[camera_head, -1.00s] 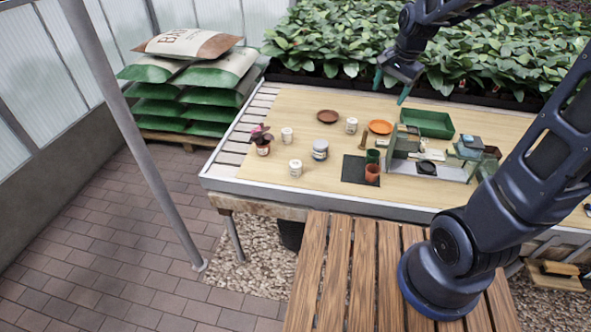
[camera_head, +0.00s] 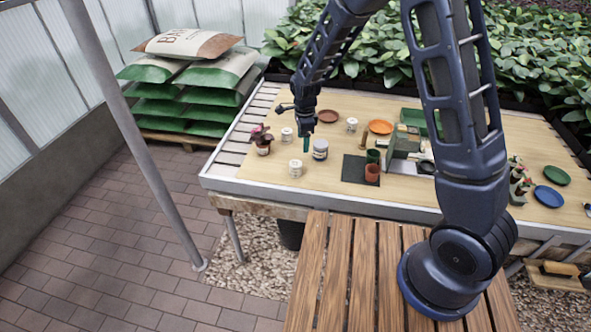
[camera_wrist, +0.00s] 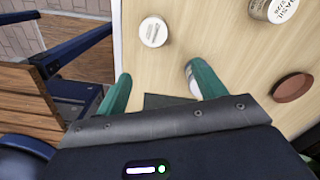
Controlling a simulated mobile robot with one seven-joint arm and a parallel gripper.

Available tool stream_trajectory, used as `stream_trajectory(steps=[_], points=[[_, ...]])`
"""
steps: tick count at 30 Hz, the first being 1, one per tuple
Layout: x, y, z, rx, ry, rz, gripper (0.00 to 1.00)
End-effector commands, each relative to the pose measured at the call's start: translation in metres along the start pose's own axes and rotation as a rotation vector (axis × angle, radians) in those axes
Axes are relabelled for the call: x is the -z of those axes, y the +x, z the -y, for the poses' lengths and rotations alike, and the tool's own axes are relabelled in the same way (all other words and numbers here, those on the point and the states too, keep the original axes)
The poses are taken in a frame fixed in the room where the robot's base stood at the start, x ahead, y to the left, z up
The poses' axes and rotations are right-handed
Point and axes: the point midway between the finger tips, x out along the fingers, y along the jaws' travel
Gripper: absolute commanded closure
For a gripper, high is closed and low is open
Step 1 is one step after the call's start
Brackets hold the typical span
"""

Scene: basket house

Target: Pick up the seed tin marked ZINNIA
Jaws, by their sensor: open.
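Several small pale tins stand on the potting table: one at the left (camera_head: 287,134), one at the back (camera_head: 351,125) and one at the front (camera_head: 296,168). A grey-lidded jar (camera_head: 320,149) stands among them. No ZINNIA label is readable. In the wrist view, a white-topped tin (camera_wrist: 153,31) stands ahead of the fingers. A tin at the upper right (camera_wrist: 274,10) has lettering that looks like BASIL. Another round container (camera_wrist: 191,76) is partly hidden by the right finger. My gripper (camera_wrist: 159,76) is open and empty; in the head view it (camera_head: 306,145) hangs near the jar.
A potted plant (camera_head: 263,140) stands at the table's left. A brown saucer (camera_head: 327,116) and an orange saucer (camera_head: 380,127) lie behind. Bare tabletop lies around the tins.

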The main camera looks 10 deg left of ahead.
Motion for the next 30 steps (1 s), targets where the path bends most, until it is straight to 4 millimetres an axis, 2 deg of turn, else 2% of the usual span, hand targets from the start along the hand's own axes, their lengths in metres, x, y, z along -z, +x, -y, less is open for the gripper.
stream_trajectory(steps=[1,3,6,11,21,30], points=[[-0.009,0.011,0.0,-0.007,0.015,-0.006,0.3],[-0.017,0.02,-0.001,-0.011,0.035,-0.011,0.3],[-0.022,0.028,-0.001,-0.014,0.054,-0.015,0.3],[-0.024,0.038,-0.001,-0.015,0.061,-0.017,0.3],[-0.023,0.081,-0.002,-0.015,0.06,-0.017,0.3],[-0.025,0.102,-0.004,-0.016,0.059,-0.017,0.3]])
